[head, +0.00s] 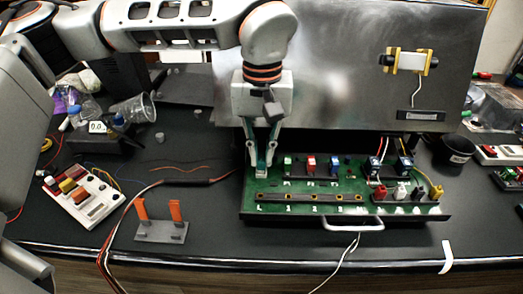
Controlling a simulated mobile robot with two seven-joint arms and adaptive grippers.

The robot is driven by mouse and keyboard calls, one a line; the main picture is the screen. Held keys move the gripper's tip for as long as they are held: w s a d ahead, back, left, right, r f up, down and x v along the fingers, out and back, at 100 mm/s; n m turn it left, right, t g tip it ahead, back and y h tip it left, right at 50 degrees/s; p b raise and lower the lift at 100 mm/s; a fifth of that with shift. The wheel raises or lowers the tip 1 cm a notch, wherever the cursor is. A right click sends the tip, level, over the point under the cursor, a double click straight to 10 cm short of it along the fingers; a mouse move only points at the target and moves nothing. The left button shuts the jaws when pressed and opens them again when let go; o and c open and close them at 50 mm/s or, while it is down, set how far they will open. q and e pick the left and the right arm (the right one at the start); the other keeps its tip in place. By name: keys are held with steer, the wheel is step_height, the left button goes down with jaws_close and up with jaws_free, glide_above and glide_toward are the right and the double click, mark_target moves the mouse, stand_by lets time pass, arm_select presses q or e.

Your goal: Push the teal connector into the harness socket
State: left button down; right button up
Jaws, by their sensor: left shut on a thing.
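My left gripper (262,170) points down over the left end of the green circuit board (352,181). Its fingers are shut on a small teal piece, apparently the teal connector (261,168), mostly hidden between the fingertips. The fingertips are low, at or just above the board; I cannot tell whether the piece touches it. A black-sleeved wire harness (200,181) runs from the left and ends close to the gripper. I cannot make out the harness socket clearly. My right gripper is not in view.
The board sits in a tray with a white handle (353,225), before a grey metal panel (340,80). Green, red and blue parts stand close right of the gripper. A stand with orange prongs (160,223) and a button box (82,196) are left. The front table strip is mostly clear.

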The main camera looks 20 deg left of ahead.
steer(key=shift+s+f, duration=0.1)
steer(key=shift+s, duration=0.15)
arm_select(q)
steer(key=shift+f, duration=0.1)
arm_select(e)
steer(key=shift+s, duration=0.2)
arm_select(q)
steer(key=shift+f, duration=0.1)
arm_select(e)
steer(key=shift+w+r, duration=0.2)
arm_select(q)
steer(key=shift+p, duration=0.3)
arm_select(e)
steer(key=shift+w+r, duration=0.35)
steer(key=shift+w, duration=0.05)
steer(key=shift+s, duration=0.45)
